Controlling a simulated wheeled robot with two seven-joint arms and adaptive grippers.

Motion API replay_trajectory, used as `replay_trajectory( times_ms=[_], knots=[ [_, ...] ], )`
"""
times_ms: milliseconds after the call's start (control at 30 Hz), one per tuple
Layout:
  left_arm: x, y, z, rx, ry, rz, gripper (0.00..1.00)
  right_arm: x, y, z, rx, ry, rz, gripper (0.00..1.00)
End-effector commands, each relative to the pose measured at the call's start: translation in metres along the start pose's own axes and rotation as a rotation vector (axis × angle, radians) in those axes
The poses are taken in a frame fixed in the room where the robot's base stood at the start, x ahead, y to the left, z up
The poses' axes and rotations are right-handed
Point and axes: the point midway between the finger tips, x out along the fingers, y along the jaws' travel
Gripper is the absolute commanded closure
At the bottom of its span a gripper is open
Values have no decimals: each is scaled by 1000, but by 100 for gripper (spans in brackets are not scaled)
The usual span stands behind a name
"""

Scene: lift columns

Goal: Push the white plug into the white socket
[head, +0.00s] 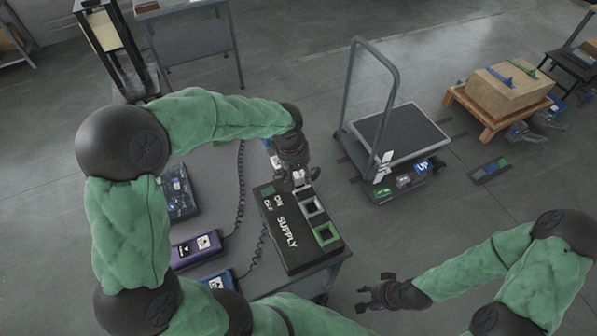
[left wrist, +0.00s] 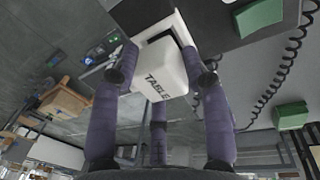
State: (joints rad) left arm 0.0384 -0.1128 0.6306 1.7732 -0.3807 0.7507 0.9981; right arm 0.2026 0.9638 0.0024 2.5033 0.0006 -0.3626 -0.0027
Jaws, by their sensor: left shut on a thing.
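The white plug (head: 299,180) is held by my left gripper (head: 296,172) above the black supply box (head: 285,247). In the left wrist view the plug (left wrist: 157,78) is a white block marked TABLE, between the fingers of my left gripper (left wrist: 163,72). The white socket (head: 312,206), a square white frame with a dark opening, is on the box beside a green socket (head: 327,234). In the left wrist view the white socket (left wrist: 150,32) lies just beyond the plug, which partly hides it; I cannot tell if they touch. My right gripper (head: 379,292) is open, empty and away from the box.
A purple device (head: 196,249) and a blue device (head: 217,281) with coiled cords lie left of the box. A green block (left wrist: 291,115) shows in the left wrist view. A grey cart (head: 398,133) stands behind right. Bare floor lies between.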

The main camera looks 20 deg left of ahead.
Motion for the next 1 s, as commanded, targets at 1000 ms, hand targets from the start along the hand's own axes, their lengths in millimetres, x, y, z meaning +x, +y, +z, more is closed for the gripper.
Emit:
replay_trajectory(
  times_ms=[1000],
  knots=[
    [11,-2,0,0,0,0,83,7,3,0,0,0,0,60]
  ],
)
